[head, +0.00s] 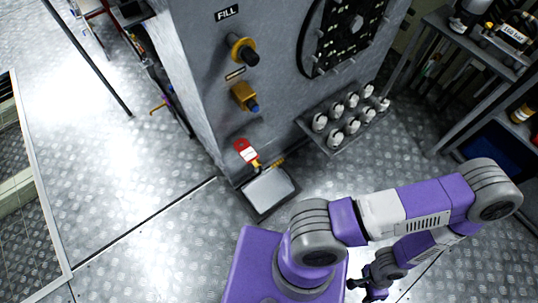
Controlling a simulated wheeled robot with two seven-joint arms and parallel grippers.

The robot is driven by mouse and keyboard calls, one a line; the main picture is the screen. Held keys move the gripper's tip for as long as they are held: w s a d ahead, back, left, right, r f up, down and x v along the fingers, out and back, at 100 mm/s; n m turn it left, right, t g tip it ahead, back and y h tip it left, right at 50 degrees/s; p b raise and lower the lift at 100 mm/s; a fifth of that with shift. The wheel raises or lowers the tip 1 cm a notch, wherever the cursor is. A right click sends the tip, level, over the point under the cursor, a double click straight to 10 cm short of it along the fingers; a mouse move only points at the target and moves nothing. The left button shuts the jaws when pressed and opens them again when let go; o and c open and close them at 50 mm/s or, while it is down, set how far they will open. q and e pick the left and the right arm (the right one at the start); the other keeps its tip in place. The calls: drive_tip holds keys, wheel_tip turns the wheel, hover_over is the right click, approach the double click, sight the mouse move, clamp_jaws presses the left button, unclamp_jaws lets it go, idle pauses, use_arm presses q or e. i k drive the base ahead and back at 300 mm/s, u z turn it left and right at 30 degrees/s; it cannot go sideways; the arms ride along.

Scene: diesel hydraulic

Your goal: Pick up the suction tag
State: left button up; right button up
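The likely suction tag is a small red and white tag (245,151) low on the front of the grey tank or cabinet, beside a small yellow fitting, above a small tray. Its lettering is too small to read. My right gripper (366,289) is at the bottom of the head view, dark and small, well to the right of and below the tag. It is apart from the tag, and its finger opening is unclear. My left gripper is not in the picture.
The grey cabinet (195,75) carries a FILL label, a yellow-ringed knob (243,50) and a yellow valve (244,97). A shallow tray (270,191) stands at its foot. A rack of several white-topped items (335,137) juts out right. Shelving stands far right.

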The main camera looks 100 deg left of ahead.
sight(247, 152)
drive_tip(key=i, duration=0.4)
drive_tip(key=u, duration=4.55)
drive_tip(key=i, duration=0.5)
drive_tip(key=u, duration=0.05)
